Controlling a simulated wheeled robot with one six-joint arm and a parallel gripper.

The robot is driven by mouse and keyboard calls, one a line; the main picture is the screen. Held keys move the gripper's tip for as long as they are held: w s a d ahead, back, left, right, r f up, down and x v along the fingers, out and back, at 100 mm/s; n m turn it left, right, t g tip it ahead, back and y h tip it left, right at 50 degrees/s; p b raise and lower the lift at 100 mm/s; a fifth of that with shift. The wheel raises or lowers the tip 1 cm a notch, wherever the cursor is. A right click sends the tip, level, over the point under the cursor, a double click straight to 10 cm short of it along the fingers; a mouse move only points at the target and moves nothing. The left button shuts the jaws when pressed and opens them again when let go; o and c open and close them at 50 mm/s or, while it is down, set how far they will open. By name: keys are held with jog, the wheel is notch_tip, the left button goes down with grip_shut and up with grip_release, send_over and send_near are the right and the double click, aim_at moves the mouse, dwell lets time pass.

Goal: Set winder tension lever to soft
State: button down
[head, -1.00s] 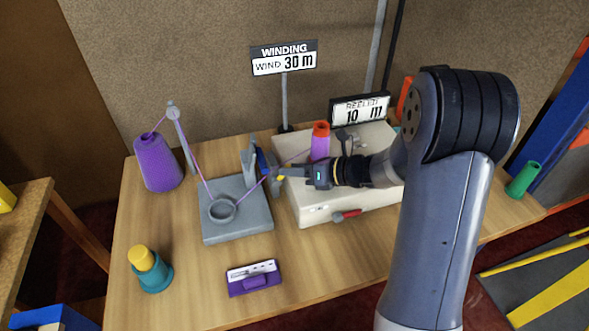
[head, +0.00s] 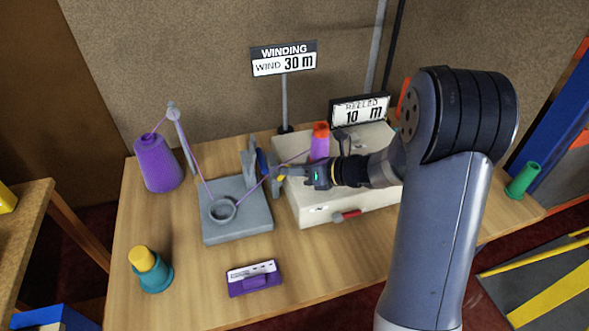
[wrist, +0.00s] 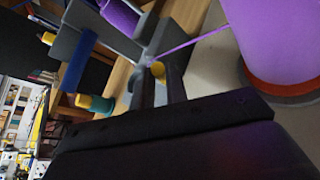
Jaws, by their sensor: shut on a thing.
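The grey winder tension unit (head: 236,228) stands on the table, with grey uprights and a blue strip (head: 262,161) at its back right. The blue strip (wrist: 80,60) also shows in the wrist view. My gripper (head: 281,174) reaches in from the right beside these uprights. It is shut on a small yellow knob (wrist: 158,71), which I take to be the lever's end. The knob sits between the fingers in the wrist view. The rest of the lever and any soft mark are hidden or too small to read. Purple yarn (wrist: 192,43) passes close to the fingertips.
The cream winder (head: 325,210) with a red lever (head: 347,215) and a purple cone (head: 319,146) stands under my arm.

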jog(key=shift+s+a+r+n+h+p, duration=0.15)
jog(key=shift+a+r+n+h+p, duration=0.3)
jog(key=shift+p, duration=0.25)
jog(key=shift+a+n+h+p, duration=0.25)
jog(key=shift+h+p, duration=0.1)
jog(key=shift+h, duration=0.4)
jog(key=c, duration=1.4)
grip_release()
jog(key=shift+d, duration=0.15)
jog(key=v, duration=1)
jog(key=shift+s+d+r+p, duration=0.15)
jog(key=shift+s+d+p, duration=0.05)
jog(key=shift+d+p, duration=0.1)
